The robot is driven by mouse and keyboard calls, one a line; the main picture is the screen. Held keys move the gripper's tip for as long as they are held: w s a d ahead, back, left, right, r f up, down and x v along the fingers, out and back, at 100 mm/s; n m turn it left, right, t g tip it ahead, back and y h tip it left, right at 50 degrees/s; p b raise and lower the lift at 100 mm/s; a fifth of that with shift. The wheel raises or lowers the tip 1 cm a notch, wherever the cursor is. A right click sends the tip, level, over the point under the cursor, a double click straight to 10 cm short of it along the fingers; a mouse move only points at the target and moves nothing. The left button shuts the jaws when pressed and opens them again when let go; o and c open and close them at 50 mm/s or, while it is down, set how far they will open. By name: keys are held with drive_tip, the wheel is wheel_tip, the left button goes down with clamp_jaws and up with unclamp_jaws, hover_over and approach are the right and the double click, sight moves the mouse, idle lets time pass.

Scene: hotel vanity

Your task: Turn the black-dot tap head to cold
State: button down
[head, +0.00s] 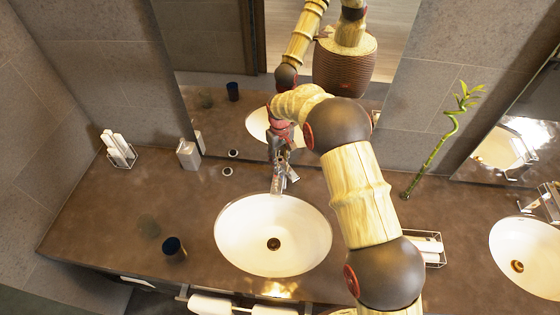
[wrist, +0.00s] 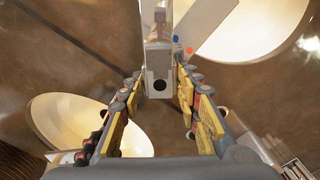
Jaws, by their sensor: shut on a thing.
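The chrome tap (head: 280,182) stands at the back rim of the left white basin (head: 250,222). In the wrist view its squared head (wrist: 158,62) carries a black dot facing the camera. A blue dot (wrist: 176,38) and a red dot (wrist: 189,50) show just right of the head, beside a pale flat piece. My gripper (head: 281,150) reaches down onto the tap from above. In the head view, my gripper partly hides the tap's top.
A mirror stands close behind the tap. A dark blue cup (head: 173,248), a soap dispenser (head: 188,154) and a holder of rolled towels (head: 118,150) are on the left counter. A bamboo stem (head: 435,155) and towel tray (head: 430,248) are right of my arm, before a second basin (head: 525,258).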

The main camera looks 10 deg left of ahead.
sight(280, 159)
idle(0.4)
drive_tip(key=c, duration=1.3)
unclamp_jaws()
drive_tip(key=shift+o, duration=0.2)
wheel_tip(280, 159, up, 12)
drive_tip(key=shift+w, duration=0.1)
